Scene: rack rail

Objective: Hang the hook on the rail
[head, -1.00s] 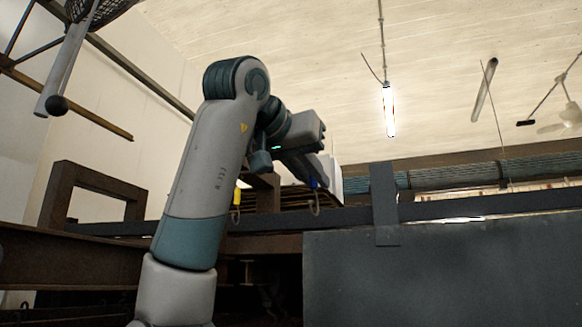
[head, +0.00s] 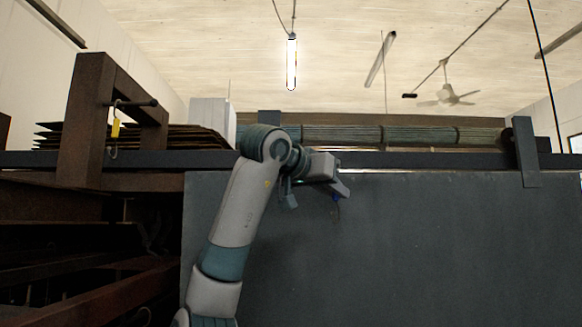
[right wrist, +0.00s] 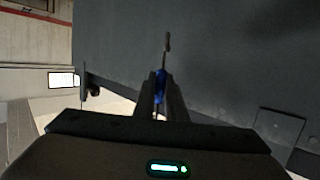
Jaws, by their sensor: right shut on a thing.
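The hook with a blue top (head: 336,198) is in my right gripper (head: 340,190), its metal bend hanging down in front of a grey panel. In the right wrist view, the blue part of the hook (right wrist: 160,84) sits between the two dark fingertips (right wrist: 158,92), which are shut on it, and its thin metal end points away. The rail (head: 420,160) is a long dark bar running across the head view. The held hook appears just below the rail's line in the picture; the depth gap cannot be told. My left gripper is not in view.
A yellow-topped hook (head: 115,128) hangs from a peg on a rusty brown frame (head: 84,120) at left. The grey panel (head: 440,240) fills the area below the rail. A dark bracket (head: 525,150) crosses the rail at right.

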